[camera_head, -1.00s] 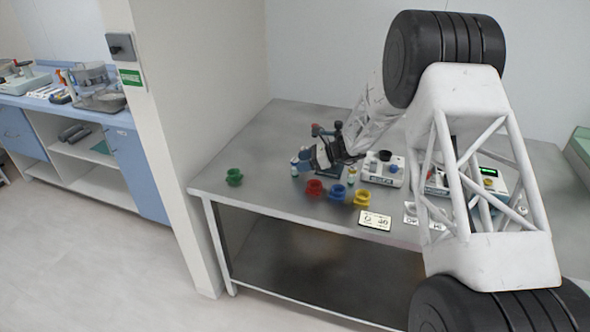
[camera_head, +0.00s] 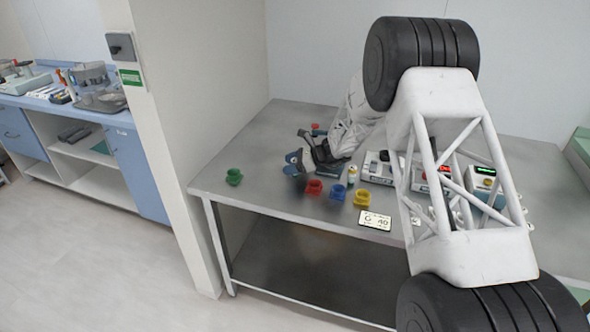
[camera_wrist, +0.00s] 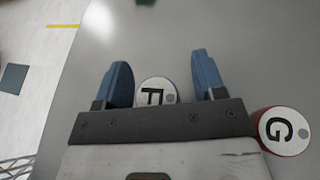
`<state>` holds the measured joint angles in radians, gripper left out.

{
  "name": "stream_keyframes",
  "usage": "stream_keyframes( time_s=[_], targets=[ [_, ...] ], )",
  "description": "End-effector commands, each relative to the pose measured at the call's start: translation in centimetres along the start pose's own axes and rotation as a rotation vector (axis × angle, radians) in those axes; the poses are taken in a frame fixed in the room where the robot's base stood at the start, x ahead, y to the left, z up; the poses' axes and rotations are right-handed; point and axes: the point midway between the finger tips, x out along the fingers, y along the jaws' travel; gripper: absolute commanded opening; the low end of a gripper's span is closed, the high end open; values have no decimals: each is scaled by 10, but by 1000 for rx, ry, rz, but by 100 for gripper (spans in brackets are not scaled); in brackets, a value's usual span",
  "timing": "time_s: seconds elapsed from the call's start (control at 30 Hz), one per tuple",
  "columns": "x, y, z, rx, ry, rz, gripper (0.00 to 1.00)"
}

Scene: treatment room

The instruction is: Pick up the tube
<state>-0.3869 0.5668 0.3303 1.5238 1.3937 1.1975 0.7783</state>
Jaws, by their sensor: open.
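My gripper (camera_wrist: 162,80) is open in the wrist view, with two blue fingers apart. A round white top with a blue rim, marked F (camera_wrist: 156,93), lies between the fingers, partly hidden by the gripper's dark bar. A red-rimmed round top marked G (camera_wrist: 282,132) is to the right, outside the fingers. In the head view my gripper (camera_head: 298,164) is tilted low over the table's left part. A small pale tube with yellow (camera_head: 352,173) stands to its right. I cannot tell which item the F top belongs to.
Green (camera_head: 234,177), red (camera_head: 313,188), blue (camera_head: 338,193) and yellow (camera_head: 362,197) cups stand on the grey metal table (camera_head: 262,150). A lettered card (camera_head: 375,221) lies near the front edge. Boxy devices (camera_head: 380,168) stand to the right. The table's left part is mostly clear.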

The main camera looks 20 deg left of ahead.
Motion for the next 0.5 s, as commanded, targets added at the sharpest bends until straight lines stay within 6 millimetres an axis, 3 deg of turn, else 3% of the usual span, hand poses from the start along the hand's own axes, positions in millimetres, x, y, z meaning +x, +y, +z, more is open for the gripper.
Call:
stream_keyframes(
  time_s=[0.33,0.5],
  targets=[
    [0,0,0,0,0,0,64],
    [0,0,0,0,0,0,39]
  ],
)
